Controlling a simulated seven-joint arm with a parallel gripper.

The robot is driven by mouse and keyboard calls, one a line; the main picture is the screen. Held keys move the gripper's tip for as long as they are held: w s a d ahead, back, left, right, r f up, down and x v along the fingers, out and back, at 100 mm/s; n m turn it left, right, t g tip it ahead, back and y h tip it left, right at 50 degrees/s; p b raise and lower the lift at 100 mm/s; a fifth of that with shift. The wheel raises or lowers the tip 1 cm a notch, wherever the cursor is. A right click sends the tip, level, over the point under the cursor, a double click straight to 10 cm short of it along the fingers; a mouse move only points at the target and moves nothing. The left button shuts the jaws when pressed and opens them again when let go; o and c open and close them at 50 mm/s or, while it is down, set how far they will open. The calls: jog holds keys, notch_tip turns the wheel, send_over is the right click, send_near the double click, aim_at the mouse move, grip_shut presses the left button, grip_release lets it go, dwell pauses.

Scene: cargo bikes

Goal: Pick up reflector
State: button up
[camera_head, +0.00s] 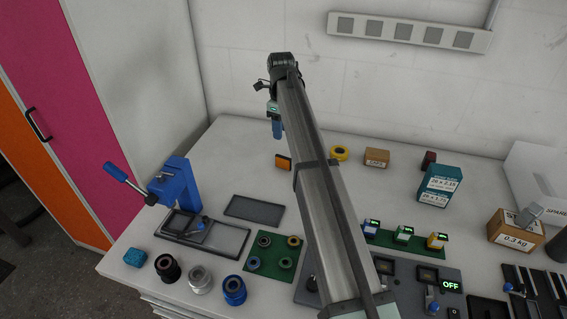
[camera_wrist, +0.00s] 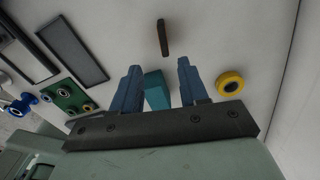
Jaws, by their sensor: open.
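The reflector (camera_head: 283,161) is a small orange block with a dark edge. It stands on the white worktop near the middle back. In the wrist view a thin dark brown bar (camera_wrist: 163,38) beyond the fingertips appears to be this same piece seen from above. My gripper (camera_head: 278,130) hangs above the worktop, higher than the reflector. In the wrist view its two blue fingers (camera_wrist: 159,65) are spread with a gap between them, and the bar lies ahead of that gap, untouched. A teal shape shows between the fingers; I cannot tell what it is.
A yellow ring (camera_head: 339,153) and a small cardboard box (camera_head: 377,158) lie right of the reflector. A dark tray (camera_head: 255,210) is nearer, to the left. A blue clamp (camera_head: 175,182) stands further left. A teal box (camera_head: 440,186) stands at right. Worktop around the reflector is clear.

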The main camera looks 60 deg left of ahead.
aim_at(284, 157)
notch_tip(284, 157, down, 8)
jog(key=shift+s+f, duration=0.1)
jog(key=shift+s, duration=0.05)
jog(key=shift+w+f, duration=0.15)
jog(key=shift+f, duration=0.75)
jog(key=shift+w+f, duration=0.2)
jog(key=shift+f, duration=0.75)
jog(key=shift+w+f, duration=0.15)
jog(key=shift+f, duration=0.75)
jog(key=shift+c, duration=0.4)
grip_shut()
